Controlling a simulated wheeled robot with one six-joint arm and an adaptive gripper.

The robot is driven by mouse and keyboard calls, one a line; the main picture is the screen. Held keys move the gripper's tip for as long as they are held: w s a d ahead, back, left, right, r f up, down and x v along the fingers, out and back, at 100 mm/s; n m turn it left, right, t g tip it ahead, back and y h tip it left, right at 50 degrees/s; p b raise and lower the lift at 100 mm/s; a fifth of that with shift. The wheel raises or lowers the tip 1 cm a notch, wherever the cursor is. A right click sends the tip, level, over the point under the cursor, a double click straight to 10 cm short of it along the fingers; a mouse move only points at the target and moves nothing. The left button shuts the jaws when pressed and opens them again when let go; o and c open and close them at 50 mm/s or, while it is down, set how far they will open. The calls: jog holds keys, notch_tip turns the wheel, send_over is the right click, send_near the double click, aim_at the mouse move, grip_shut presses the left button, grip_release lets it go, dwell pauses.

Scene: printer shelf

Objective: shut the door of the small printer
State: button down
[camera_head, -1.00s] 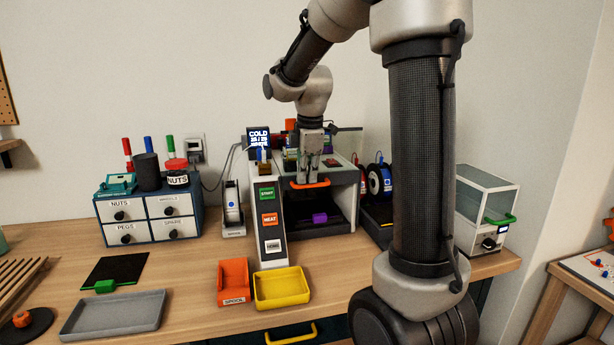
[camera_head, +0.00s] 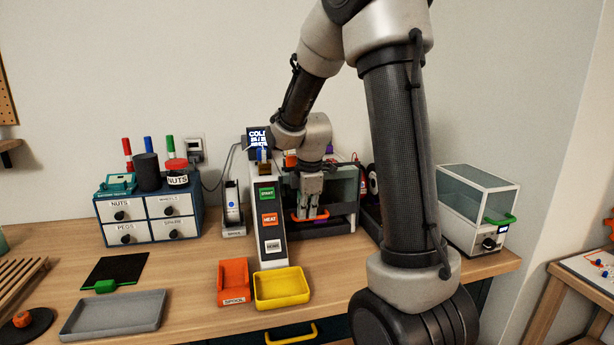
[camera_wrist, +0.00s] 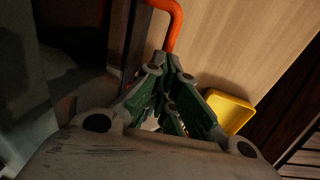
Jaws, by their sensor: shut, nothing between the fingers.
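The small printer (camera_head: 352,222) stands on the bench right of the slanted button panel. Its door's orange handle (camera_head: 310,217) is low at the printer's front, and part of the door is hidden behind my arm and gripper. My gripper (camera_head: 311,211) is shut and empty, pointing down at the handle in the head view; I cannot tell whether it touches it. In the wrist view, my gripper's green-padded fingers (camera_wrist: 170,80) are close to the orange handle (camera_wrist: 172,22). The view does not show whether the door is fully shut.
The button panel (camera_head: 270,215) stands close on the left of my gripper. A yellow tray (camera_head: 282,288) and an orange bin (camera_head: 233,282) lie in front. A dark spool stand is partly behind my arm. A glass-sided box (camera_head: 478,205) stands at the right.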

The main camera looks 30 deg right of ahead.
notch_tip(320, 180, down, 5)
jog(key=shift+f, duration=0.2)
jog(key=shift+s, duration=0.15)
jog(key=shift+r, duration=0.2)
notch_tip(320, 180, up, 14)
jog(key=s, duration=0.2)
jog(key=s+a+r+m+t, duration=0.1)
jog(key=s+r+m, duration=0.1)
jog(key=s+m, duration=0.5)
jog(key=s+a+r+m+t, duration=0.1)
jog(key=s+m, duration=0.6)
jog(key=s, duration=1)
jog(key=shift+r+m+y, duration=0.3)
jog(key=shift+r+m, duration=0.1)
jog(key=shift+r, duration=0.25)
